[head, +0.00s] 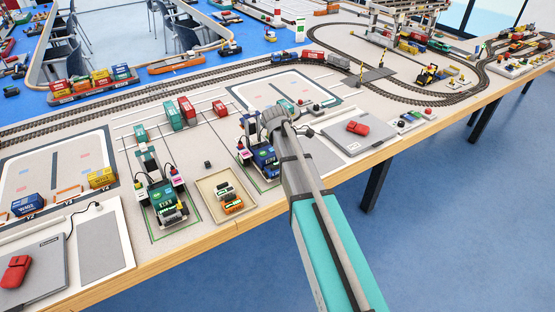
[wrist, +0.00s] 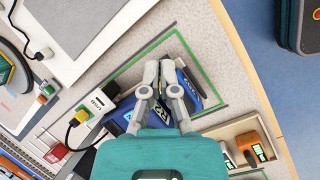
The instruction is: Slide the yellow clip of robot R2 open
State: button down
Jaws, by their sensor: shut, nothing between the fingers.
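Robot R2 is a small blue machine (wrist: 126,112) inside a green outline, under my gripper in the wrist view. In the head view its blue body (head: 265,160) stands beside my arm. My gripper (wrist: 158,72) is shut and empty, its fingers over R2 and covering part of it. A white box (wrist: 95,103) stands at R2's left in the wrist view. A yellow piece (wrist: 82,116) sits on that box, with a black cable at it. It is apart from my fingers. I cannot tell whether this is the clip or whether it is open.
A tray (wrist: 225,133) with orange and green pieces lies at the lower right of the wrist view; it also shows in the head view (head: 207,184). A teal robot (head: 165,200) stands farther left. A grey panel with a red piece (head: 358,128) lies to the right.

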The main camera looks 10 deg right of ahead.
aim_at(268, 169)
jog(key=s+a+r+n+t+h, duration=0.1)
jog(key=a+r+n+h, duration=0.1)
jog(key=a, duration=0.6)
jog(key=s+a+r+n+t+h, duration=0.1)
jog(key=a+n+h, duration=0.1)
jog(key=a+n, duration=0.3)
jog(key=a, duration=0.2)
jog(key=shift+s+a+r+h+b, duration=0.35)
jog(key=shift+a+r+h+b, duration=0.05)
jog(key=b+x, duration=0.7)
jog(key=x, duration=0.3)
jog(key=shift+w+f, duration=0.15)
jog(key=shift+w+d, duration=0.15)
jog(key=shift+d, duration=0.4)
jog(key=shift+w+d, duration=0.2)
jog(key=shift+d, duration=0.3)
jog(key=shift+w+d, duration=0.3)
jog(key=shift+d, duration=0.55)
